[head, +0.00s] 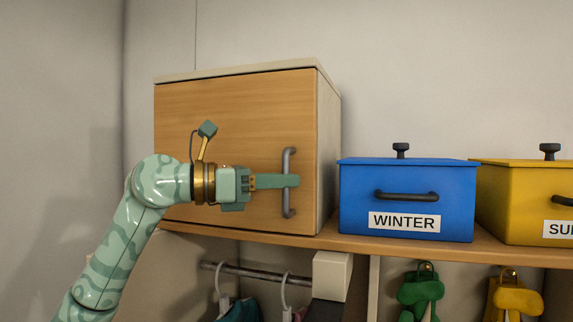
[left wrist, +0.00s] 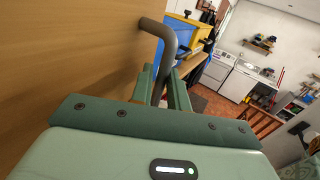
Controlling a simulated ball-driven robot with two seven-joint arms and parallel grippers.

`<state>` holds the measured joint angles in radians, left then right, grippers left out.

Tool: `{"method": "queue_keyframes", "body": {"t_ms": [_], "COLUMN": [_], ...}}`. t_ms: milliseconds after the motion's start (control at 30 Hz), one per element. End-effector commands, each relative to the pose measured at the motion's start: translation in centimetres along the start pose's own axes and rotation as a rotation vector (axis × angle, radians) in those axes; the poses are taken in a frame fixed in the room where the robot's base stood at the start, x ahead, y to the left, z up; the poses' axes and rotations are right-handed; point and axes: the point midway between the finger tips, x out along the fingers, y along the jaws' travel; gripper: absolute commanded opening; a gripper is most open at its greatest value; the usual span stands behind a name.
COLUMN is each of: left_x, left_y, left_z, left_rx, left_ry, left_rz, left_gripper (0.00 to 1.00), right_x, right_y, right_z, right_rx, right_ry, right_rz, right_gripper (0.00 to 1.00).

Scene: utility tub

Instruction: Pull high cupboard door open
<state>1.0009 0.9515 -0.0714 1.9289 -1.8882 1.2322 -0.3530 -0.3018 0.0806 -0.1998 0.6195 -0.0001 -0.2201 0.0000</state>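The high cupboard (head: 328,150) is a wooden box on a shelf, and its door (head: 230,105) looks closed. A grey vertical bar handle (head: 289,207) sits near the door's right edge. My left gripper (head: 292,181) is at the middle of the handle, pointing right across the door. In the left wrist view, the handle (left wrist: 167,48) passes between the two close-set fingers (left wrist: 162,88), which look shut on it. The lower part of the handle is hidden by the gripper there. My right gripper is not in view.
A blue WINTER box (head: 350,205) and a yellow box (head: 510,205) stand right of the cupboard on the shelf (head: 330,241). Below are a hanging rail (head: 250,272) and green (head: 420,290) and yellow (head: 512,298) hanging items. In the left wrist view, white appliances (left wrist: 225,75) stand farther off.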

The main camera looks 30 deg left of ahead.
Motion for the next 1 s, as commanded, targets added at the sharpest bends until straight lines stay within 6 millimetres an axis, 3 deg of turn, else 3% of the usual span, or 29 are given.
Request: {"method": "queue_keyframes", "body": {"t_ms": [133,400,500,667,1000], "left_x": [1.1,1.2,1.2,1.2,-0.9], "left_y": [0.0,0.0,0.0,0.0,-2.1], "left_z": [0.1,-0.1,-0.1,-0.1,-0.3], "left_rx": [0.0,0.0,0.0,0.0,0.002], "left_ry": [-0.001,0.0,0.0,0.0,0.0], "left_rz": [-0.001,0.0,0.0,-0.001,-0.087], "left_gripper": [0.17,0.17,0.0,0.0,0.0], "right_x": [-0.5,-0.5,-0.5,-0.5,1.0], "right_y": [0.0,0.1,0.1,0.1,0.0], "right_z": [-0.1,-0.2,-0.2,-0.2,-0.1], "right_rx": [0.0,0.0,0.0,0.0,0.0], "right_ry": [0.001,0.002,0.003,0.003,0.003], "right_rz": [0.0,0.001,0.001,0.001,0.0], "right_gripper": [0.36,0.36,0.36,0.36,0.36]}}
